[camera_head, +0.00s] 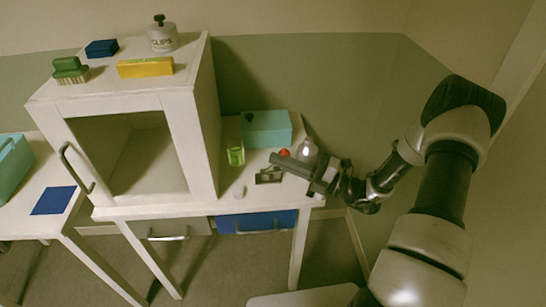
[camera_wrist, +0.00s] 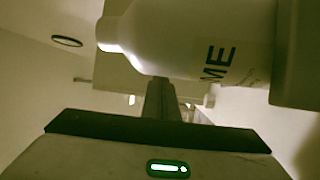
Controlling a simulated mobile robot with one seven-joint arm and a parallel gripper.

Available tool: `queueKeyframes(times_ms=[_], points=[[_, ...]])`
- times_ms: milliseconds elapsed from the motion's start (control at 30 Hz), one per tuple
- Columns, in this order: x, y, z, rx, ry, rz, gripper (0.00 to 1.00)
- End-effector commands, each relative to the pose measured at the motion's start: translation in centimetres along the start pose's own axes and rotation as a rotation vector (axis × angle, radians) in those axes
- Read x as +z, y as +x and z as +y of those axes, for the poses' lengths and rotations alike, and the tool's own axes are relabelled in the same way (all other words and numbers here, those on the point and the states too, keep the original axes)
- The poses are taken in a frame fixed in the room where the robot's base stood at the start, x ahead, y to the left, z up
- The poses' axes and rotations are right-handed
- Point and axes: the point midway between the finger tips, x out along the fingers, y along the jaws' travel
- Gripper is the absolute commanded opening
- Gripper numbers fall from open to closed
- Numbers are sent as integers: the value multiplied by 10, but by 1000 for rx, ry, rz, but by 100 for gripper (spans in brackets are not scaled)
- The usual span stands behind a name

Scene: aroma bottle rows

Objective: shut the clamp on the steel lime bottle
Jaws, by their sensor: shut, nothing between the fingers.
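The pale bottle (camera_wrist: 200,40) fills the top of the wrist view, and the letters "ME" show on its side. The rest of its label is cut off or hidden. In the head view a pale rounded bottle (camera_head: 308,149) stands at the right end of the table, just behind my gripper (camera_head: 318,178). My gripper's fingers (camera_wrist: 160,100) are together and empty below the bottle in the wrist view. I cannot tell whether they touch it. I cannot make out a clamp clearly in either view.
A red ball (camera_head: 284,153), a green glass (camera_head: 236,156), a teal box (camera_head: 267,129) and a small dark metal-looking piece (camera_head: 268,175) are close by on the table. A white open-fronted cabinet (camera_head: 205,110) stands to the left.

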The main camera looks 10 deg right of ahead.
Motion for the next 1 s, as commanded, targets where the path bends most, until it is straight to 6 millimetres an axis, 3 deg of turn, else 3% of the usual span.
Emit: queueKeyframes(times_ms=[400, 1000], points=[[9, -18, -9, -1, 0, 0, 0], [11, -22, -12, -3, -1, 1, 0]])
